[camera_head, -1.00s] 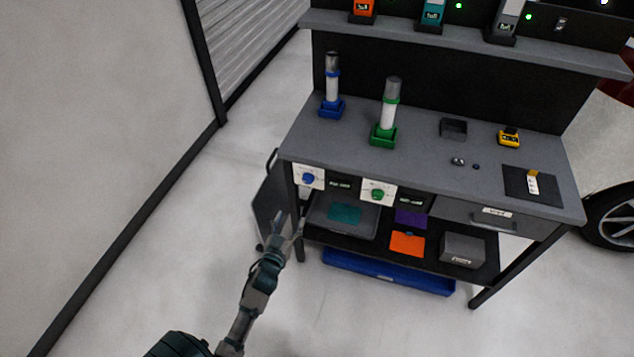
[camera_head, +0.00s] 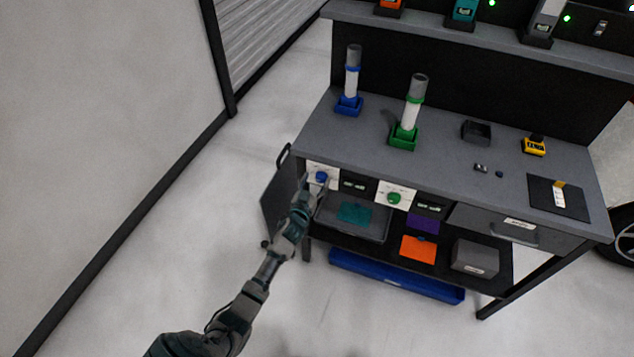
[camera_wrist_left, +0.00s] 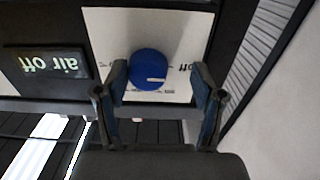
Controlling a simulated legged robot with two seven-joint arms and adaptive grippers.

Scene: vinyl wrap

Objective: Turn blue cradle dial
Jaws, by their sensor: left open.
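The blue dial (camera_head: 321,177) sits on a white plate (camera_head: 312,168) at the left front of the workbench. It also shows in the left wrist view as a round blue knob (camera_wrist_left: 149,66) with a pale mark. My left gripper (camera_head: 308,185) is in front of the plate. In the left wrist view my left gripper (camera_wrist_left: 158,85) is open, with a finger on each side of the dial's place in the picture; the dial is nearer the left finger. I cannot tell whether they touch. The blue cradle (camera_head: 348,105) holds an upright white roll (camera_head: 351,82) on the bench top.
A green dial (camera_head: 394,198) is to the right on a similar plate. A display reading "air off" (camera_wrist_left: 48,63) is beside the blue dial. A green cradle (camera_head: 403,137), dark tray (camera_head: 476,131) and yellow device (camera_head: 534,146) stand on the bench. Open shelves lie below.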

